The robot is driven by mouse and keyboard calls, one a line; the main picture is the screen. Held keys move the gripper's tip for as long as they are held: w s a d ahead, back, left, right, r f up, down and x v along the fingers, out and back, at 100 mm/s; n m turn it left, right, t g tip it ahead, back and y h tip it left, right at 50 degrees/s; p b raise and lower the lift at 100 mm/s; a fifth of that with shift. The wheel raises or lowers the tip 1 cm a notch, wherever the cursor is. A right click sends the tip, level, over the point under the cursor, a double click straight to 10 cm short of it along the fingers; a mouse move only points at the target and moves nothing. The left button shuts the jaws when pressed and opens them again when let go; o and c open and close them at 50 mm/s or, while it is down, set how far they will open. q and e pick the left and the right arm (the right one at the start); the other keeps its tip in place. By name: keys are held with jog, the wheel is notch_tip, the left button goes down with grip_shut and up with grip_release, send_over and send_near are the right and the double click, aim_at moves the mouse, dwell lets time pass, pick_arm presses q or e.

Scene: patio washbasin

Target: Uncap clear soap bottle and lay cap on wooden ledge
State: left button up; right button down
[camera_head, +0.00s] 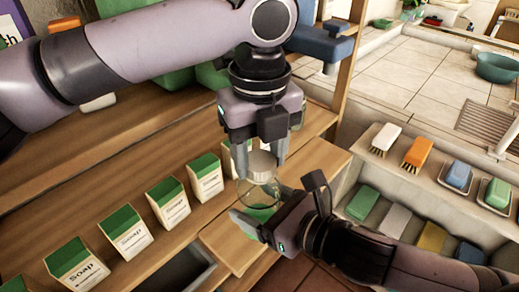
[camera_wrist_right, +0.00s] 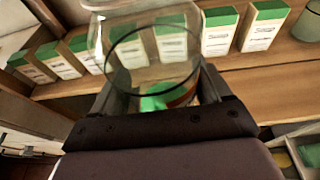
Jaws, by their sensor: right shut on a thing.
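The clear soap bottle (camera_head: 244,190) stands upright in the head view, with green soap low inside it and a pale round cap (camera_head: 262,164) on top. My right gripper (camera_head: 258,214) is shut on the bottle's lower body. In the right wrist view the clear bottle (camera_wrist_right: 150,52) fills the space between the fingers. My left gripper (camera_head: 262,156) points down from above, its open fingers on either side of the cap. Contact between these fingers and the cap is not clear. The wooden ledge (camera_head: 222,240) lies below and beside the bottle.
Several green-and-white soap boxes (camera_head: 127,231) stand in a row on the wooden shelf to the left. Brushes (camera_head: 418,152) and soap bars (camera_head: 361,203) sit on a pale rack at the right. A teal bowl (camera_head: 497,67) is on the tiled basin at the back right.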

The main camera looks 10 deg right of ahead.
pick_arm(q)
jog(key=shift+c, duration=0.6)
jog(key=shift+n, duration=1.7)
jog(key=o, duration=1.2)
jog(key=shift+c, duration=0.2)
